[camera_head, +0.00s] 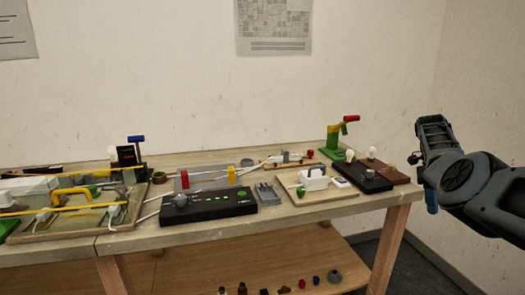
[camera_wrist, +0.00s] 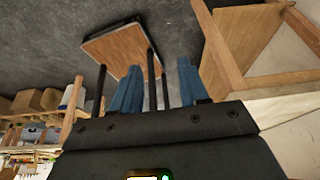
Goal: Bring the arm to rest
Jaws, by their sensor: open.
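My gripper (camera_wrist: 158,88) shows in the wrist view with its two blue fingers spread apart and nothing between them. In the head view my arm is at the right, beside the right end of the workbench (camera_head: 376,202). There the blue fingertips (camera_head: 431,200) show only in part, below the dark wrist, apart from the bench and everything on it. The wrist view looks out over the grey floor, with a small wood-topped table (camera_wrist: 118,48) beyond the fingers.
On the bench stand a black panel with a green light (camera_head: 225,204), a wooden board with a white part (camera_head: 316,178), a dark block with bulbs (camera_head: 362,176) and a green and red clamp (camera_head: 335,140). A lower shelf (camera_head: 200,270) holds small parts. Boxes (camera_wrist: 40,99) stand on shelving at left in the wrist view.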

